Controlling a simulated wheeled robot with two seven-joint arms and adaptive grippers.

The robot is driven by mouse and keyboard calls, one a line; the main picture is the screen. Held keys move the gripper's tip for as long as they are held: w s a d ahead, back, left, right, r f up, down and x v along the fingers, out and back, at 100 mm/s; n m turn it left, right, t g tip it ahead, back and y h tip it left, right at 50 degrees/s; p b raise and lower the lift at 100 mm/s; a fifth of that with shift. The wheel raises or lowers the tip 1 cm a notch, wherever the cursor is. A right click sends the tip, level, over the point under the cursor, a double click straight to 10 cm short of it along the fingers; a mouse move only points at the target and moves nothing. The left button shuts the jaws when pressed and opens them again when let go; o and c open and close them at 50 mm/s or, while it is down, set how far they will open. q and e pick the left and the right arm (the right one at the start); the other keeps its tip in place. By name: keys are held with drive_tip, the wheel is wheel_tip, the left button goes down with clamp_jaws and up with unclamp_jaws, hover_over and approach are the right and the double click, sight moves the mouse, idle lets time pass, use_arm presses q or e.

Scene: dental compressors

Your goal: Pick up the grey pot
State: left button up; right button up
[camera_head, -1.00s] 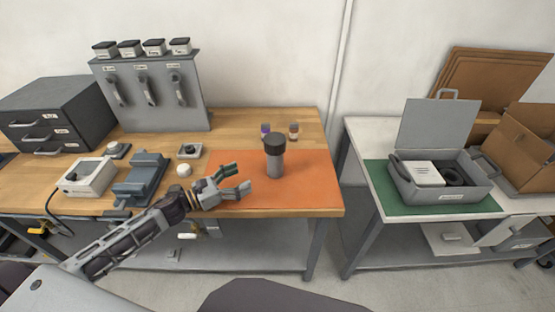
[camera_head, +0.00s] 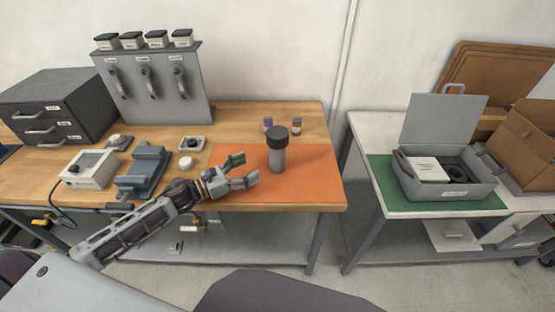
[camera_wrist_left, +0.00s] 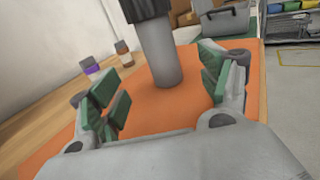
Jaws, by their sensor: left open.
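The grey pot (camera_head: 277,158) is a grey cylinder with a wide black top. It stands upright on the orange mat (camera_head: 318,185) on the wooden bench. My left gripper (camera_head: 247,170) is open and empty, just left of the pot and apart from it. In the left wrist view the pot (camera_wrist_left: 160,55) stands ahead, between the two open green-padded fingers (camera_wrist_left: 165,95), beyond their tips. Its top is cut off by the frame there. My right gripper is not in view.
A blue-grey vise (camera_head: 144,171) and a white box (camera_head: 89,169) lie left. An open grey case (camera_head: 445,190) sits on the right table. The mat right of the pot is clear.

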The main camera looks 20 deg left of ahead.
sight(271, 158)
use_arm(q)
drive_tip(key=shift+w+d, duration=0.3)
drive_tip(key=shift+w, duration=0.1)
drive_tip(key=shift+w+d, duration=0.15)
drive_tip(key=shift+w, duration=0.05)
drive_tip(key=shift+x, duration=0.9)
drive_tip(key=shift+w+d, duration=0.3)
drive_tip(key=shift+w, duration=0.05)
drive_tip(key=shift+x, duration=1)
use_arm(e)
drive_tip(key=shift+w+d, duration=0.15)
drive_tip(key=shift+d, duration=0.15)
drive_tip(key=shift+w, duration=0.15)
